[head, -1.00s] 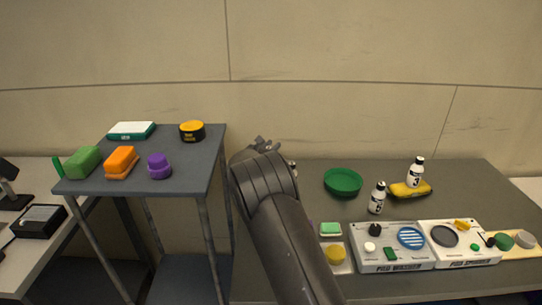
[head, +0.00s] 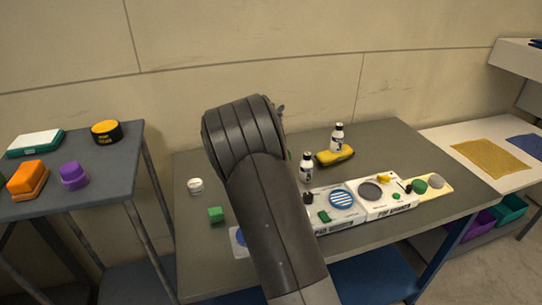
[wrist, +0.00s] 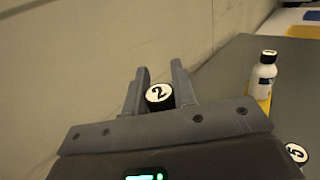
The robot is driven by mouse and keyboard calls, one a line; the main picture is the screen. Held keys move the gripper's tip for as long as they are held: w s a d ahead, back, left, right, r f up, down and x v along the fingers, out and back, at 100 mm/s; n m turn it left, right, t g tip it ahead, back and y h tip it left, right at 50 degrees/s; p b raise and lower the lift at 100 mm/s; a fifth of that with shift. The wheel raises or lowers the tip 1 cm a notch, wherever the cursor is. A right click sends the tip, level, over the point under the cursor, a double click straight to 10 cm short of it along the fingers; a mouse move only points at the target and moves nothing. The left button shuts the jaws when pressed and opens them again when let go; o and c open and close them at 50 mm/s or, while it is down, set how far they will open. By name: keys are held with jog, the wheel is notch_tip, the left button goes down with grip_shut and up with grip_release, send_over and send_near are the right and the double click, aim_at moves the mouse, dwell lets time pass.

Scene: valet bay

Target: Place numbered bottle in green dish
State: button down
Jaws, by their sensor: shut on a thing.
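In the head view my arm hides most of the gripper and all of the held bottle. A small green sliver (head: 289,155) beside my arm looks like the rim of the green dish; the rest is hidden, and the wrist view does not show the dish. A white bottle with a black cap (head: 337,137) stands by the yellow sponge. Another such bottle (head: 306,167) stands nearer; a cap numbered "5" (wrist: 296,153) shows at lower right in the wrist view.
A yellow sponge (head: 335,157) lies on the grey table (head: 400,147). White panels with a striped blue disc (head: 341,198) line its front. A white round container (head: 195,186) and a green block (head: 216,214) are at left. A cart (head: 110,165) stands farther left.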

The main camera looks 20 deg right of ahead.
jog(key=s+d+m+g+h, duration=0.1)
jog(key=s+d, duration=0.4)
jog(key=d, duration=0.4)
jog(key=w+a+f, duration=0.7)
jog(key=a+f, duration=0.1)
jog(key=f, duration=0.3)
jog(key=shift+a+f, duration=0.1)
jog(key=shift+f, duration=0.05)
jog(key=c, duration=1.2)
grip_release()
